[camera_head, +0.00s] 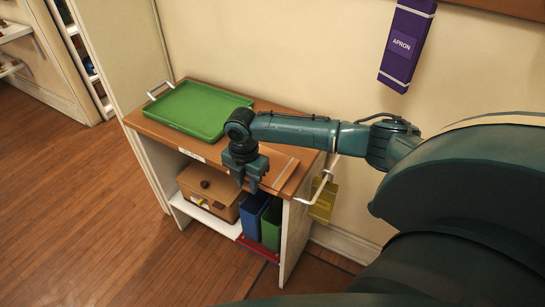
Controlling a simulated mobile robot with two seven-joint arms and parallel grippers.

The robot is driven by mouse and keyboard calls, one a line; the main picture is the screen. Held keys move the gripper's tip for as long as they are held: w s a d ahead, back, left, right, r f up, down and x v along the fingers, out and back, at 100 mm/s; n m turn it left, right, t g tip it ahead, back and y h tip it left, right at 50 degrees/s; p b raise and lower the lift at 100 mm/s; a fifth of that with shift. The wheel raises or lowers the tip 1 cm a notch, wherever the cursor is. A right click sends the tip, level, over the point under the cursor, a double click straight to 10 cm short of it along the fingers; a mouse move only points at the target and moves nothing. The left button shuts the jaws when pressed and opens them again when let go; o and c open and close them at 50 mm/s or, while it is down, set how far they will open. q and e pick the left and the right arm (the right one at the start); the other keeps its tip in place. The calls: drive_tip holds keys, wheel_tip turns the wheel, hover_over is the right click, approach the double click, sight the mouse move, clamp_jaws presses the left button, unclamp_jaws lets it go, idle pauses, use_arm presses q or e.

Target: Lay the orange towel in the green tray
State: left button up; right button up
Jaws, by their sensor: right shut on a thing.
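The green tray (190,108) lies flat and empty on the left part of a wooden cabinet top (150,118). My right gripper (250,184) points down at the front edge of the top, to the right of the tray and apart from it. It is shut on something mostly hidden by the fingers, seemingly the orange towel. An orange-brown flat patch (284,172) with a pale stripe lies just right of the gripper; its colour is close to the wood, so I cannot tell towel from cabinet top. My left gripper is not in view.
The cabinet's lower shelf holds a brown box (208,190), a blue bin (253,215) and a green bin (272,226). A purple apron box (407,45) is on the wall. White handles (160,89) stick out at both ends. A yellow tag (323,202) hangs at the right.

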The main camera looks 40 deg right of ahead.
drive_tip(key=shift+s+a+r+p, duration=0.1)
drive_tip(key=shift+s+a+p, duration=0.2)
drive_tip(key=shift+a+p, duration=0.25)
drive_tip(key=shift+s+a+p, duration=0.25)
drive_tip(key=shift+a+p, duration=0.1)
drive_tip(key=shift+a, duration=0.4)
drive_tip(key=o, duration=0.9)
drive_tip(key=shift+o, duration=0.2)
wheel_tip(320, 180, up, 6)
drive_tip(key=shift+f+p, duration=0.1)
drive_tip(key=shift+p, duration=0.8)
